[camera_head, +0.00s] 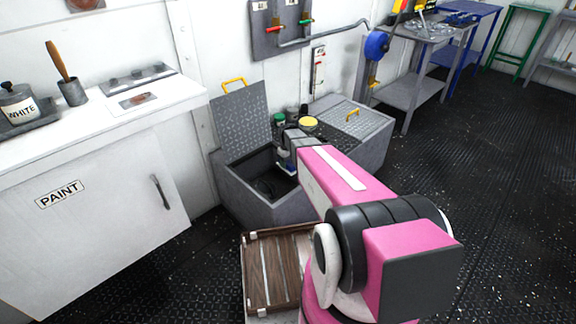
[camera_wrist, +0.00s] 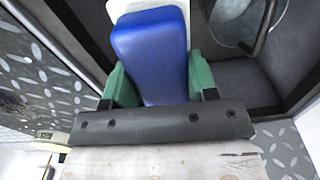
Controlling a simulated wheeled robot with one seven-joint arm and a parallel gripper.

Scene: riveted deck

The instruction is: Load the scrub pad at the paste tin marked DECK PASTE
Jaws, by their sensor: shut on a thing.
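My gripper (camera_wrist: 152,82) has its green fingers shut on the sides of a blue block with a pale end, seemingly the scrub pad (camera_wrist: 150,50). In the head view my gripper (camera_head: 287,160) is at the open bin, partly hidden by my pink arm. Several small tins stand on the chest behind it: one with a green lid (camera_head: 280,119), one with a yellow top (camera_head: 308,123) and darker ones. No DECK PASTE marking is readable, so I cannot tell which is the paste tin.
The grey chest has a raised left lid (camera_head: 241,122) and a shut right lid (camera_head: 352,120) with a yellow handle. A dark curved thing (camera_wrist: 268,25) lies in the open bin. The white PAINT cabinet (camera_head: 90,215) stands left. Dark floor (camera_head: 470,150) is clear at right.

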